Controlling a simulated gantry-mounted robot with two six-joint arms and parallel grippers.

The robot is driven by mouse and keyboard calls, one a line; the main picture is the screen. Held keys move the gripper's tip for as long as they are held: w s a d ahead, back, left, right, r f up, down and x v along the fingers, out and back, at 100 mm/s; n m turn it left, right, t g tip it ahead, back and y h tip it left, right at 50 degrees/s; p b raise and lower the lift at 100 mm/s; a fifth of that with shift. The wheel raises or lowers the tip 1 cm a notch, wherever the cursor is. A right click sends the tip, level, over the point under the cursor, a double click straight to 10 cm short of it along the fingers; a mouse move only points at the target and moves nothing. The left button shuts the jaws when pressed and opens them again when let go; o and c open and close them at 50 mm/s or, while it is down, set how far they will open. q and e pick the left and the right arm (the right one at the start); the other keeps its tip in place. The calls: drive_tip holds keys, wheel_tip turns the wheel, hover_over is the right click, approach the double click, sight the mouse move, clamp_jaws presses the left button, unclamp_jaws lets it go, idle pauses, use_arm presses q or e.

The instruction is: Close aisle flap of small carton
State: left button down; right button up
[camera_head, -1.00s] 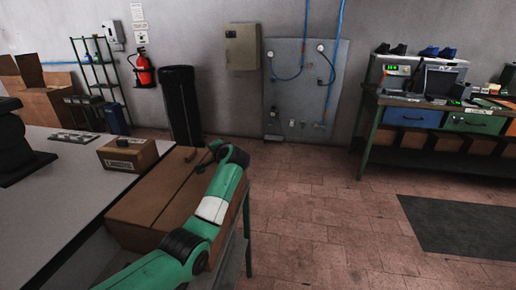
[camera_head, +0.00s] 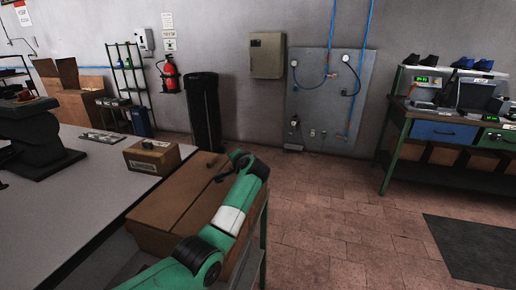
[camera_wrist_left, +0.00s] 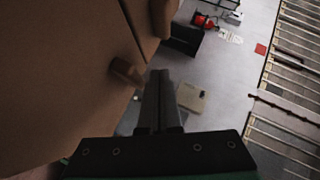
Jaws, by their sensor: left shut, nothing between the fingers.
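A brown cardboard carton (camera_head: 165,215) stands beside the right edge of the grey table in the head view, its top looking nearly flat. A smaller labelled carton (camera_head: 141,163) sits on the table behind it. I cannot tell from the pictures which one the task means. My left arm reaches over the larger carton's right side; its dark gripper (camera_head: 220,175) is low at the carton's top, partly hidden by the wrist. In the left wrist view the fingers (camera_wrist_left: 160,76) are shut and empty, close beside brown cardboard (camera_wrist_left: 60,70). Contact is unclear. My right gripper is out of view.
The grey table (camera_head: 60,195) fills the left, with a dark machine (camera_head: 38,130) on it. A black bin (camera_head: 203,115) stands behind the carton. A workbench (camera_head: 440,135) stands at the right. The floor (camera_head: 340,215) between is clear.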

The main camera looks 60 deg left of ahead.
use_arm(q)
wheel_tip(320, 180, up, 5)
drive_tip(key=p, duration=0.4)
drive_tip(key=shift+r, duration=0.15)
drive_tip(key=s+d+r+p, duration=0.2)
drive_tip(key=s+d+r, duration=0.3)
drive_tip(key=shift+r, duration=0.35)
drive_tip(key=shift+w, duration=0.1)
